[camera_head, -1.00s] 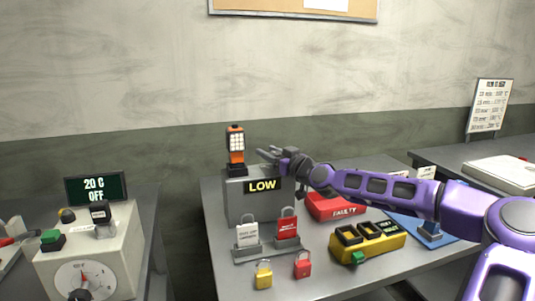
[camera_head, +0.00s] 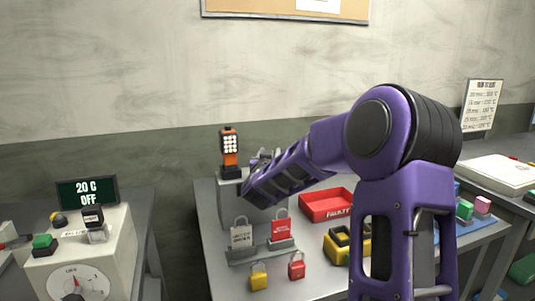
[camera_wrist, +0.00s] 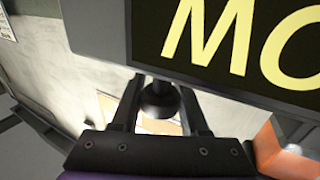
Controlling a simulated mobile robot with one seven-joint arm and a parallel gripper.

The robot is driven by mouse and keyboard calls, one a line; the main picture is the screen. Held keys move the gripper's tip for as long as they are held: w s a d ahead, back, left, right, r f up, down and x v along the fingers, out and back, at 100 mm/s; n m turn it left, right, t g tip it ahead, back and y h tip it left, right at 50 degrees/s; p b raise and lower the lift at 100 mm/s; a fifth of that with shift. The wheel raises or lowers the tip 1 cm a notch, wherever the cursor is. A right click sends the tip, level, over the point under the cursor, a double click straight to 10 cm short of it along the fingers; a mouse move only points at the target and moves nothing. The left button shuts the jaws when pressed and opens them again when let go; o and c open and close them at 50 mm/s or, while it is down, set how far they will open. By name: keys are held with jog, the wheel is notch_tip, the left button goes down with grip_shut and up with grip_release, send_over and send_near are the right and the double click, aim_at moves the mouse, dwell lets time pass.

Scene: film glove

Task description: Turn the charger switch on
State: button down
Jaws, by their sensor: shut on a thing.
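The yellow charger (camera_head: 334,252) sits on the middle table, its right part hidden behind my arm. The green piece at its front in the earlier head view is now hidden by my arm. My gripper (camera_head: 263,157) is at the right of the grey box (camera_head: 230,192), near its top. In the wrist view my gripper (camera_wrist: 160,95) is shut on a dark round knob (camera_wrist: 159,100), one finger on each side. The box's yellow-lettered sign (camera_wrist: 235,40) is partly visible there, close beyond the fingertips. It is LOW turned upside down.
An orange lamp (camera_head: 229,147) stands on the grey box. Grey (camera_head: 241,237) and red (camera_head: 281,230) padlocks stand in front; yellow (camera_head: 259,276) and red (camera_head: 297,266) ones lie nearer. A red tray (camera_head: 322,206) lies behind the charger. A dial unit (camera_head: 110,250) stands left.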

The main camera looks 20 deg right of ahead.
jog(key=shift+s+d+m+g+h+p, duration=0.1)
jog(key=shift+d+m+g+h+p, duration=0.05)
jog(key=shift+m+g+h, duration=0.6)
jog(key=shift+s+d+m+g+h+p, duration=0.2)
jog(key=shift+m+h, duration=0.35)
jog(key=shift+h, duration=0.4)
jog(key=shift+w, duration=0.1)
jog(key=shift+c, duration=2.1)
grip_release()
notch_tip(320, 180, up, 10)
jog(key=p, duration=0.2)
jog(key=shift+w, duration=0.1)
